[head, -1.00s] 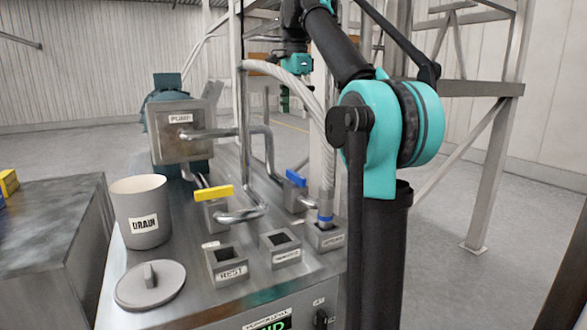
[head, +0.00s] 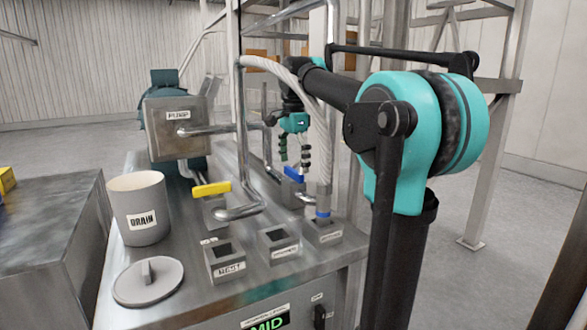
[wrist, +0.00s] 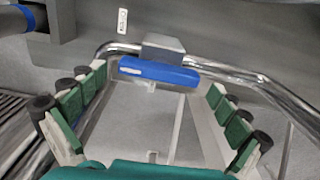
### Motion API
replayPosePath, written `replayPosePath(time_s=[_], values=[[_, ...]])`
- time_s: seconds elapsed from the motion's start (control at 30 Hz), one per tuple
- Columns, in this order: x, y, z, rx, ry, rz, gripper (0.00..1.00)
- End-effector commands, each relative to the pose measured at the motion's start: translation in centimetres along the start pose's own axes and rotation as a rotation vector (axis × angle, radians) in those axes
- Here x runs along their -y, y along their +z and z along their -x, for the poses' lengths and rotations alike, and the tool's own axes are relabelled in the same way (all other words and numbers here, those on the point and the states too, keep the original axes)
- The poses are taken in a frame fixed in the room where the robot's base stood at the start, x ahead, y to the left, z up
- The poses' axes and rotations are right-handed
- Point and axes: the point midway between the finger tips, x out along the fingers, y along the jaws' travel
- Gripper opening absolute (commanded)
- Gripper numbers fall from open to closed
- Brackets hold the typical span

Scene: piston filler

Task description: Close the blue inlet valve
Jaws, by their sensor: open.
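The blue inlet valve handle (head: 294,173) sits on its grey valve body (head: 292,191) on the machine top, behind the hose socket. In the wrist view the blue handle (wrist: 158,70) lies crosswise at the upper middle, between and beyond the fingertips, with its grey body (wrist: 163,46) behind it. My gripper (head: 294,160) is just above the handle in the head view. Its green-padded fingers (wrist: 150,125) are spread wide and empty in the wrist view. I see no contact with the handle.
A yellow-handled valve (head: 212,189) stands to the left with curved steel pipes. A braided hose (head: 322,140) rises just right of the blue valve. The pump box (head: 176,130), drain cup (head: 139,207), lid (head: 149,281) and square sockets (head: 225,262) occupy the machine top.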

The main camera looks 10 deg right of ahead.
Motion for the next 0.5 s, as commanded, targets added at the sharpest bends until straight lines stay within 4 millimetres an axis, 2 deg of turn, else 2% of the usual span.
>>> replayPosePath(time_s=[0.13,0.43,0.5], values=[[-0.02,0.01,-0.94,0.0,0.0,0.0,1.0],[-0.02,0.0,-1.13,0.0,0.0,0.0,1.0],[-0.01,0.0,-1.12,0.0,0.0,0.0,0.93]])
